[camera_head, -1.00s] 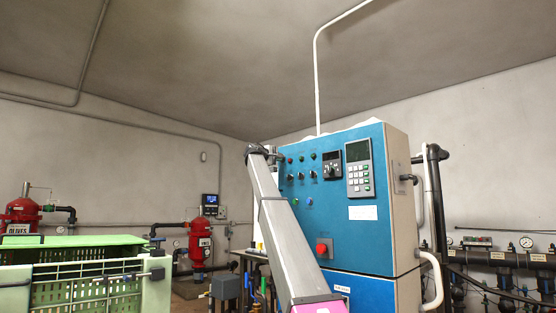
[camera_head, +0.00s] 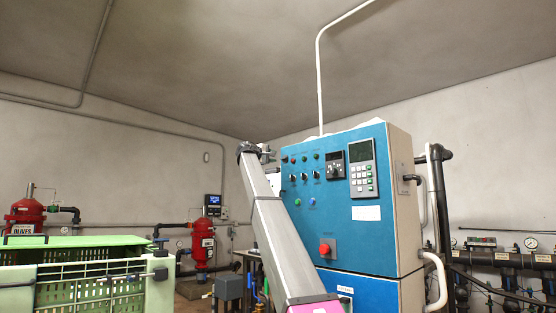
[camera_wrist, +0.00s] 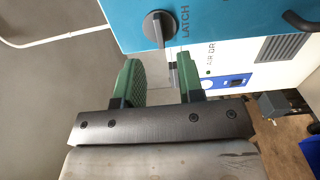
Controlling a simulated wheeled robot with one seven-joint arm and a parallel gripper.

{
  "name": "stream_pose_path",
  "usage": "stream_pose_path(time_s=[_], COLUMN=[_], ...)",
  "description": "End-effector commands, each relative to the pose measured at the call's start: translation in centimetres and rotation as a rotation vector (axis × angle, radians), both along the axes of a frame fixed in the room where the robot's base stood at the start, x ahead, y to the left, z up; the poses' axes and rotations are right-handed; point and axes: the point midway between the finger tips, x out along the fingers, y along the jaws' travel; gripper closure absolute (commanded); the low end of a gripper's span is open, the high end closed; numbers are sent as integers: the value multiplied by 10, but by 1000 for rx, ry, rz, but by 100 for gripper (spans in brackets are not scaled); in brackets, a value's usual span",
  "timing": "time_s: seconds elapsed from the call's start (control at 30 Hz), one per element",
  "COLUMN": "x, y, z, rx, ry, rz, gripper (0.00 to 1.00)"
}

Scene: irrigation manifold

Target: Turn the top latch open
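A dark round knob with a raised grip bar (camera_wrist: 160,28) sits on the blue panel in the wrist view, beside the printed word LATCH. The bar points roughly up and down in that picture. My gripper (camera_wrist: 157,78) has its two green fingers apart, with nothing held between them. The fingertips appear just below the knob in the picture, apart from it. A small grey fitting (camera_wrist: 173,76) at the cabinet's edge shows between the fingers. In the head view my arm reaches up to the cabinet's left edge; I cannot make out the latch there.
The blue control cabinet (camera_head: 343,222) carries buttons, a keypad (camera_head: 362,180) and a red knob (camera_head: 326,248). Green crates (camera_head: 75,288) stand at the left, with a red tank (camera_head: 202,242) behind. Dark pipes (camera_head: 500,258) run along the right.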

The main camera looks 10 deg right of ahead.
Motion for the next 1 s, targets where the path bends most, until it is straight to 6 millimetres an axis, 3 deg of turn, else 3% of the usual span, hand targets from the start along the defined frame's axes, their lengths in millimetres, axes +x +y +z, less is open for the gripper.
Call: stream_pose_path(time_s=[0.1, 0.3, 0.83, 0.93, 1.0], x=[-15, -27, -27, -26, -23], y=[19, 36, 37, 35, 33], z=[0, 0, -1, -14, -38], rx=[-1, 0, 0, 8, 25], ry=[-1, 0, 1, 7, 17], rz=[1, 0, 0, 3, 11], gripper=[65, 65, 65, 65, 65])
